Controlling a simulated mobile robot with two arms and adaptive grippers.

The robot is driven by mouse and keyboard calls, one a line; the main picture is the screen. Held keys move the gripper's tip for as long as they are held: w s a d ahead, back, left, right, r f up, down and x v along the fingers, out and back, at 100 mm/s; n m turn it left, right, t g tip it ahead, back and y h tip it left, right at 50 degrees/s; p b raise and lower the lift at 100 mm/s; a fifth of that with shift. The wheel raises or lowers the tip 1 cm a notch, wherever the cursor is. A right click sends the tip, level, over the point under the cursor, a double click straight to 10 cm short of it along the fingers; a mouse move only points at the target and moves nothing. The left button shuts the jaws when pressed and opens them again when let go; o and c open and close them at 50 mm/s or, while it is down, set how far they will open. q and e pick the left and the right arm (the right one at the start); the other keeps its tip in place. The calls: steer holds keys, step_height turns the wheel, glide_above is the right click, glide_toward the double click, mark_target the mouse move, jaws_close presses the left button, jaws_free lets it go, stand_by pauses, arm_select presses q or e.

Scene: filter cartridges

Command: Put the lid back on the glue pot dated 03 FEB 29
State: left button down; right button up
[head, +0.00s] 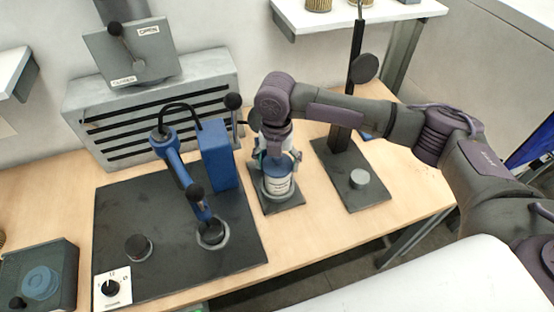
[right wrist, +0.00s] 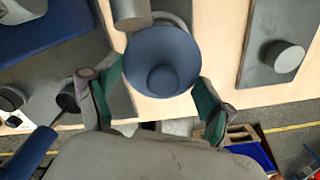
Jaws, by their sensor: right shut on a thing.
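A white glue pot (head: 278,186) with a printed label stands upright on a small dark mat (head: 290,205) near the middle of the table. Its date is too small to read. My right gripper (head: 277,158) points down right above the pot and is shut on a blue lid. In the right wrist view the round blue lid (right wrist: 162,60) sits between the green finger pads of my right gripper (right wrist: 162,88). The lid is at the pot's mouth; I cannot tell whether it is fully seated. My left gripper is not in view.
Left of the pot stands a blue press-like device (head: 215,155) on a dark board (head: 125,215). Right is a dark stand with a post and a grey cylinder (head: 359,179). A dark box with a blue round piece (head: 40,283) is at front left. A slotted grey unit (head: 150,110) stands behind.

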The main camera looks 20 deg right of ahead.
stand_by(0.4)
steer(key=o, duration=0.8)
steer(key=shift+r, duration=0.15)
step_height(320, 180, up, 7)
steer(key=p, duration=0.8)
jaws_close()
stand_by(0.5)
stand_by(0.4)
